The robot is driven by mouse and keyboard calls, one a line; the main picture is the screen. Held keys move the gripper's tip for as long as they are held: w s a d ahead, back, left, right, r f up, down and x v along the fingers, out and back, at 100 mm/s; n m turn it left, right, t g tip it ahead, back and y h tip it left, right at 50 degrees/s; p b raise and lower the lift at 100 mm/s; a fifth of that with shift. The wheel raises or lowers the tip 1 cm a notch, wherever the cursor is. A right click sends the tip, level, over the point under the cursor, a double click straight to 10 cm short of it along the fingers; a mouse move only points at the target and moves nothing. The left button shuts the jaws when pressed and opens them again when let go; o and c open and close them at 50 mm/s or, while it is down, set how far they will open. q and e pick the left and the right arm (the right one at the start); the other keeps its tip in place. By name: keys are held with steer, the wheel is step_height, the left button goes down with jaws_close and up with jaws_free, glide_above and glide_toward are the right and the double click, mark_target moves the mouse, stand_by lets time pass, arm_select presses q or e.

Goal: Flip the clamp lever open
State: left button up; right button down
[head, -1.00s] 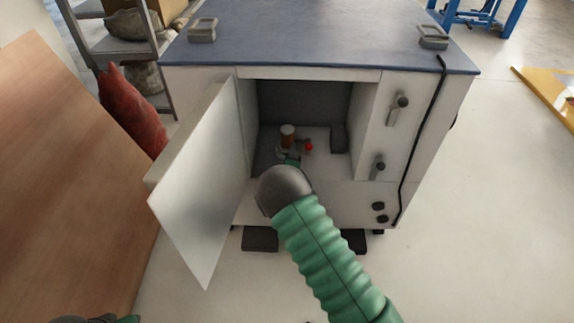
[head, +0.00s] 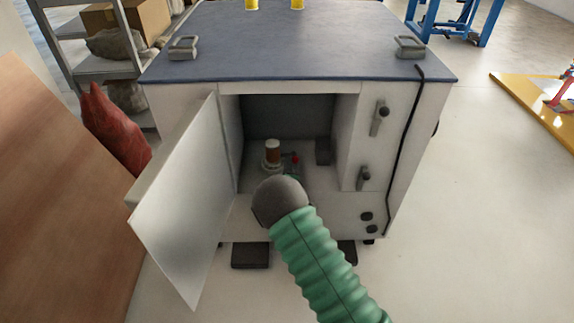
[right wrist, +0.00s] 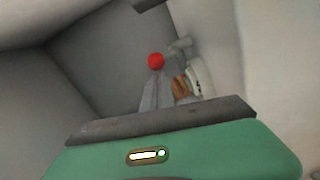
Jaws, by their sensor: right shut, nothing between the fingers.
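The clamp lever's red ball tip (head: 295,159) shows inside the open cabinet, just right of a brown cylinder (head: 272,154) with a pale top. In the right wrist view the red tip (right wrist: 156,60) is near the upper middle, and the cylinder (right wrist: 180,88) lies below and right of it. My right gripper (right wrist: 158,92) is shut and empty, just below the red tip in that view; I cannot tell whether they touch. In the head view my own wrist mostly hides this gripper. The lever's arm is only partly visible. My left gripper is not in view.
The cabinet (head: 300,65) has a blue top and its white door (head: 185,220) stands open to the left. Side walls close in around the opening. Two handles (head: 380,118) are on the right front.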

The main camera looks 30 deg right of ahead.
steer(key=shift+s+d+r+n+t+y+p, duration=0.1)
steer(key=shift+s+d+n+t+y+p, duration=0.3)
steer(key=shift+n+y, duration=0.2)
steer(key=shift+s+d+n+t+y+p, duration=0.3)
steer(key=shift+d+n+y+p, duration=0.15)
steer(key=shift+y, duration=0.25)
steer(key=shift+s+d+p, duration=0.25)
steer(key=shift+d, duration=0.35)
steer(key=shift+s+d+p, duration=0.2)
steer(key=shift+s+d, duration=0.05)
steer(key=shift+d, duration=0.3)
steer(key=shift+s+d+n+t+y, duration=0.15)
steer(key=shift+d+n+t+y, duration=0.15)
steer(key=shift+d+n+y, duration=0.55)
steer(key=shift+s+d+p, duration=0.1)
steer(key=shift+d+p, duration=0.25)
steer(key=shift+d, duration=0.55)
steer(key=shift+w+d, duration=0.25)
steer(key=shift+d, duration=0.8)
